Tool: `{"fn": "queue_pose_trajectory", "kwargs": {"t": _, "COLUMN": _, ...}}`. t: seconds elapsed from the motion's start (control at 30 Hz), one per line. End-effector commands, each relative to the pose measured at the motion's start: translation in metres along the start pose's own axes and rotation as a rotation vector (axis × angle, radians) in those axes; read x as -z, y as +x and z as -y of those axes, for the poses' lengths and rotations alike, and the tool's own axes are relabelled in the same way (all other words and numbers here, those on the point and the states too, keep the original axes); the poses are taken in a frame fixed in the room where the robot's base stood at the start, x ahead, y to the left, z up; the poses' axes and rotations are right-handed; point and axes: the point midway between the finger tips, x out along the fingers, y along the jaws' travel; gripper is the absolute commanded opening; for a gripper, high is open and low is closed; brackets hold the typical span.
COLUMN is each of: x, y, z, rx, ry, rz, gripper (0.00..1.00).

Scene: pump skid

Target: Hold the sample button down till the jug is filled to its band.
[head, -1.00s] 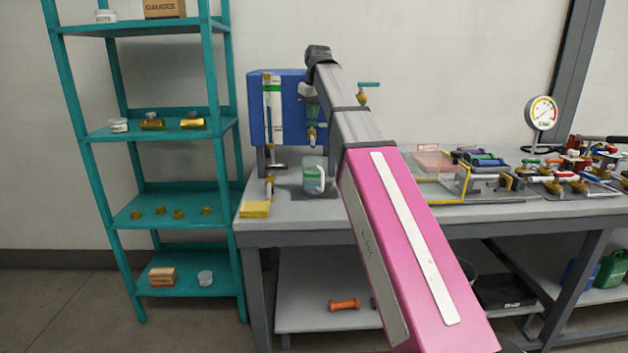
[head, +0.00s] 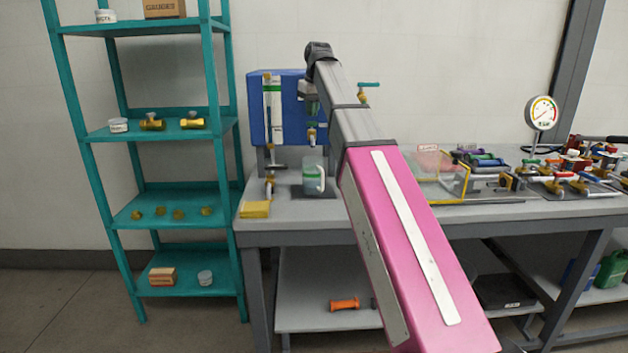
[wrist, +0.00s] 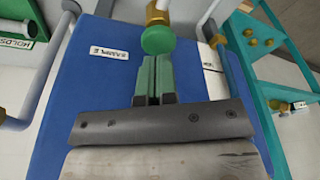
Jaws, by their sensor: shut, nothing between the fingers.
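The sample button (wrist: 158,39) is a round green knob on a brass stem, beside a SAMPLE label (wrist: 109,53) in the wrist view. My gripper (wrist: 153,58) has its green fingers shut and empty, with the tips right at the button's near edge. I cannot tell whether they press it. In the head view my gripper (head: 312,106) is in front of the blue panel (head: 281,133), partly hidden by my arm. The clear jug (head: 313,177) stands upright on the bench below the brass spout (head: 311,134). It has a white handle and green marking; its liquid level is not clear.
A yellow pad (head: 255,209) lies at the bench's left corner. A clear yellow-edged box (head: 440,183), valves and a gauge (head: 541,112) are to the right. A teal shelf (head: 170,218) stands left. Pipes (wrist: 45,85) flank the panel in the wrist view.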

Motion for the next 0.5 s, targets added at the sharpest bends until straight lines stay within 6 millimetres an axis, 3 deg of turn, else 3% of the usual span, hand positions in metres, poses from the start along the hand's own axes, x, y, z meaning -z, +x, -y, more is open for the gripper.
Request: {"fn": "queue_pose_trajectory", "kwargs": {"t": 0.5, "x": -0.003, "y": 0.013, "z": 0.000, "rx": 0.000, "ry": 0.000, "rz": 0.000, "gripper": 0.00}}
